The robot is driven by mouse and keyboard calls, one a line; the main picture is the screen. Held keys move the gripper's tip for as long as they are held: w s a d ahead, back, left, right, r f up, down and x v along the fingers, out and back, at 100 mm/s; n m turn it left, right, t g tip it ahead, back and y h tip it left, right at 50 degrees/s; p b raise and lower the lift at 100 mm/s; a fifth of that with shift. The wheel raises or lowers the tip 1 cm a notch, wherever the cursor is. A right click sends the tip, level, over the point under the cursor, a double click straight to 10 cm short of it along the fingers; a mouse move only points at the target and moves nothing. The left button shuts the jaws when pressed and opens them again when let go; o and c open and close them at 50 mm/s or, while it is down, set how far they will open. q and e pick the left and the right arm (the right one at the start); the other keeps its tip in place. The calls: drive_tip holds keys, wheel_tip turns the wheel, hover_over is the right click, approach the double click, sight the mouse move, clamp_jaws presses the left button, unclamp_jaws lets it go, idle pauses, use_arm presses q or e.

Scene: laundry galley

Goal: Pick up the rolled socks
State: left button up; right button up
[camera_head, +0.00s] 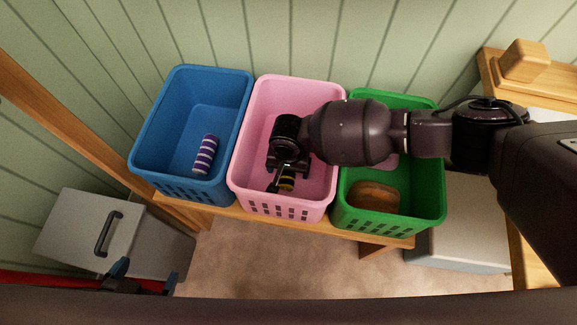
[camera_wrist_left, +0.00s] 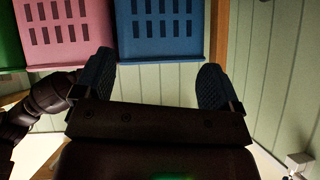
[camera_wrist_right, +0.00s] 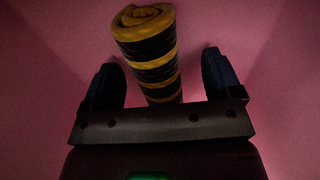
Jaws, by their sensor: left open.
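Yellow-and-black striped rolled socks (camera_head: 287,184) lie in the pink basket (camera_head: 246,189), partly hidden by my right gripper (camera_head: 281,176). In the right wrist view the rolled socks (camera_wrist_right: 152,52) stretch between and beyond the two fingers of my right gripper (camera_wrist_right: 160,78). Gaps show on both sides, so it is open and not gripping. Purple-and-white striped rolled socks (camera_head: 205,155) lie in the blue basket (camera_head: 150,178). My left gripper (camera_head: 146,277) is open and empty, low at the front left, outside the baskets; its fingers also show in the left wrist view (camera_wrist_left: 157,62).
The green basket (camera_head: 427,215) at the right holds a brown item (camera_head: 374,196); my right arm passes over it. The baskets stand on a wooden bench (camera_head: 225,211). A grey box with a handle (camera_head: 78,228) is at the left. A wooden block (camera_head: 523,61) sits at the back right.

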use_arm(q)
drive_tip(key=shift+s+f, duration=0.1)
drive_tip(key=shift+s, duration=0.1)
use_arm(e)
drive_tip(key=c, duration=1)
drive_tip(key=shift+r, duration=0.25)
drive_tip(key=r, duration=0.1)
drive_tip(key=r+p, duration=0.1)
drive_tip(key=r, duration=0.1)
drive_tip(key=r+p, duration=0.1)
drive_tip(key=shift+w+r, duration=0.25)
drive_tip(key=shift+r, duration=0.05)
use_arm(q)
drive_tip(key=shift+s+a+r+n+g+p, duration=0.15)
drive_tip(key=shift+s+a+r+n+p, duration=0.3)
drive_tip(key=shift+p, duration=1)
drive_tip(key=shift+s+a+r+n+g+p, duration=0.2)
drive_tip(key=shift+s+r+n+p, duration=0.45)
drive_tip(key=shift+p, duration=0.75)
use_arm(e)
wheel_tip(320, 180, up, 15)
drive_tip(key=shift+s, duration=0.25)
use_arm(q)
drive_tip(key=shift+w, duration=0.1)
